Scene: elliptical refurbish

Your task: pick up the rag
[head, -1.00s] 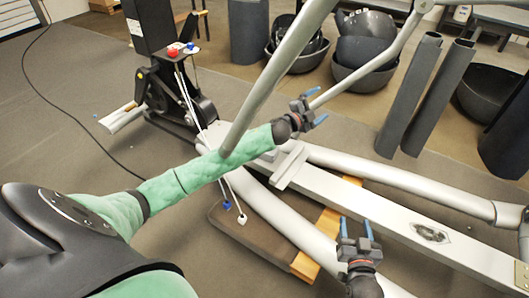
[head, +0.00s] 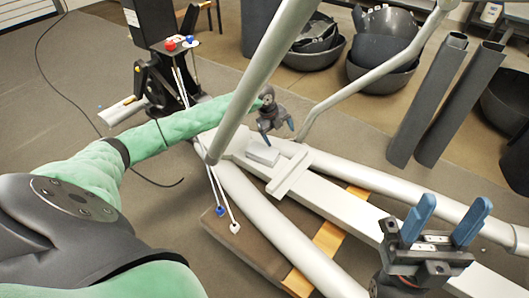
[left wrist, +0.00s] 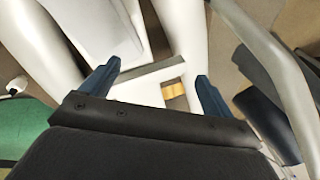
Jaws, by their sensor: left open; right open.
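No cloth that I can clearly tell as the rag shows. A small pale grey, flat-faced piece (head: 262,152) lies on the white beam of the machine; I cannot tell whether it is folded cloth or a hard part. My left gripper (head: 277,131) points down just above and beyond it, open and empty. In the left wrist view the open fingers (left wrist: 158,72) reach over the white beam, with a pale flat surface (left wrist: 95,25) at upper left. My right gripper (head: 444,222) is open and empty at the lower right, in front of the frame.
A slanting grey tube (head: 262,80) rises close beside my left forearm. A wooden-edged board (head: 240,245) lies under the frame tubes. Red and blue knobs (head: 170,45) with hanging cords are at upper left. Dark bowls (head: 383,72) and tubes (head: 430,100) stand behind.

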